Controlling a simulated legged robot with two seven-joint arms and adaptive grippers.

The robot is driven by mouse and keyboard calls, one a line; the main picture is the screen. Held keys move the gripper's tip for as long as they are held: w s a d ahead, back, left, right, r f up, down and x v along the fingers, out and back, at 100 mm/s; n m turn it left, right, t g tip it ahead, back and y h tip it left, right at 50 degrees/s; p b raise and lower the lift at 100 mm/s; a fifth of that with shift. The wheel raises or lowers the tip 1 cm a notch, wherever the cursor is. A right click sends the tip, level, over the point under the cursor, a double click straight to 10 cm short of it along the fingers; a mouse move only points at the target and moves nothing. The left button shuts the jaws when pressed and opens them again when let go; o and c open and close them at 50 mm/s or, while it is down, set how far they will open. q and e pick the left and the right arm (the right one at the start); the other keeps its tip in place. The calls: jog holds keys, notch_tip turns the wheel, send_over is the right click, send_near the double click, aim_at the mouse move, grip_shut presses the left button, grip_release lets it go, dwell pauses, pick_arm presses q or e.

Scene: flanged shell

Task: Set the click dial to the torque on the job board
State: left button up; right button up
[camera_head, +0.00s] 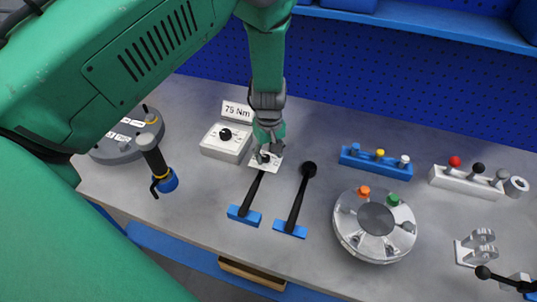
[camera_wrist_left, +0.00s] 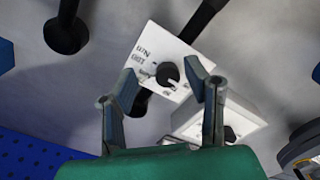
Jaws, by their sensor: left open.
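A white plate (camera_head: 256,165) with a black dial lies below my left gripper (camera_head: 268,152), which partly hides it in the head view. In the left wrist view the plate (camera_wrist_left: 141,58) shows "Nm" print and a black knob (camera_wrist_left: 167,73). My left gripper (camera_wrist_left: 161,80) is open there, its fingertips on either side of the knob; I cannot tell whether they touch it. The pointer's exact setting is too small to read. The job card (camera_head: 237,111) reads "75 Nm" and stands behind a white box (camera_head: 218,148) with another black knob (camera_head: 225,134). My right gripper is not in view.
Two black-shafted tools with blue bars (camera_head: 243,215) (camera_head: 290,230) lie in front. A round flanged shell (camera_head: 350,238) stands to the right. A blue block (camera_head: 376,166) and a white block (camera_head: 466,184) with pegs are farther back. A grey round stand (camera_head: 115,153) is at left.

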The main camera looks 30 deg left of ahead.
pick_arm(q)
jog(key=shift+f, duration=0.4)
jog(key=shift+a+f, duration=0.3)
jog(key=shift+a, duration=0.7)
grip_shut()
jog(key=shift+d, duration=0.4)
jog(key=shift+d+r, duration=0.2)
jog(key=shift+d, duration=0.3)
jog(key=shift+a+f+m, duration=0.1)
jog(key=shift+a+m, duration=0.6)
jog(key=shift+a, duration=0.05)
jog(key=shift+d, duration=0.65)
jog(key=shift+a, duration=0.55)
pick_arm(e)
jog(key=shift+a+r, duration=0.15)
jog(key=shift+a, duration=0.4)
pick_arm(q)
jog(key=shift+d, duration=0.1)
jog(key=shift+d, duration=0.35)
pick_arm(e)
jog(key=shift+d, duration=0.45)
